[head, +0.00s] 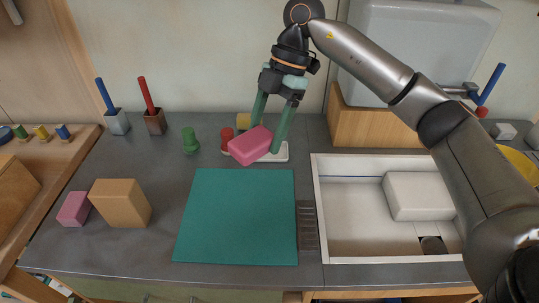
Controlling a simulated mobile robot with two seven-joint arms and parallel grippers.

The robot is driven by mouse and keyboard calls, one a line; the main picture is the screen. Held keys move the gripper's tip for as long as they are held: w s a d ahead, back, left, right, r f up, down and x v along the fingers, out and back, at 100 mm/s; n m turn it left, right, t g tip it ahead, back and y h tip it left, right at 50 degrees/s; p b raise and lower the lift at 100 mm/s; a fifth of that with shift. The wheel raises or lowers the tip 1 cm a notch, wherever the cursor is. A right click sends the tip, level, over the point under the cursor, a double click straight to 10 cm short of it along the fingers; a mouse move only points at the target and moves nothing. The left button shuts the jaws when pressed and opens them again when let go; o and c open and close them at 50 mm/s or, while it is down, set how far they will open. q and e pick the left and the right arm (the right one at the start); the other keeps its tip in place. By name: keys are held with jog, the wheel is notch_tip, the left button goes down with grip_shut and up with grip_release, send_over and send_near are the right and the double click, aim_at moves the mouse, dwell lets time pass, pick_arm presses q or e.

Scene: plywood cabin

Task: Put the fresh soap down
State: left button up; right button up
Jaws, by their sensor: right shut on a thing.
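A pink soap bar (249,148) is held tilted between the green fingers of my right gripper (265,136). It is just in front of a white dish (281,153) at the back of the grey counter and hides part of it. I cannot tell whether the bar touches the dish. A second, smaller pink block (74,209) lies at the left of the counter. The picture does not settle which pink piece is the fresh soap. My left gripper is out of view.
A green mat (238,225) lies bare in front of the dish. A tan block (121,201), green figure (190,142), red cylinder (227,137) and yellow piece (243,121) stand around. A sink (345,230) with a white block (417,196) is at right.

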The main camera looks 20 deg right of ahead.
jog(key=m, duration=0.1)
jog(key=m+t, duration=0.1)
jog(key=m, duration=0.1)
jog(key=f+m, duration=0.1)
jog(key=shift+w+d+t, duration=0.2)
jog(key=shift+w+t, duration=0.15)
jog(key=shift+t, duration=0.05)
jog(key=w+d+f+m, duration=0.1)
jog(key=w+d+f, duration=0.2)
jog(key=w+d+f+m+t, duration=0.1)
jog(key=w+d+f+m, duration=0.1)
jog(key=w+f, duration=0.1)
jog(key=w+d+f+m, duration=0.1)
jog(key=w+d+f, duration=0.2)
jog(key=w, duration=0.2)
jog(key=shift+d+f+m+t, duration=0.3)
jog(key=shift+d+f+m, duration=0.05)
jog(key=shift+f+m, duration=0.05)
jog(key=shift+w+d+f, duration=0.25)
jog(key=shift+d+f, duration=0.05)
jog(key=shift+f, duration=1.7)
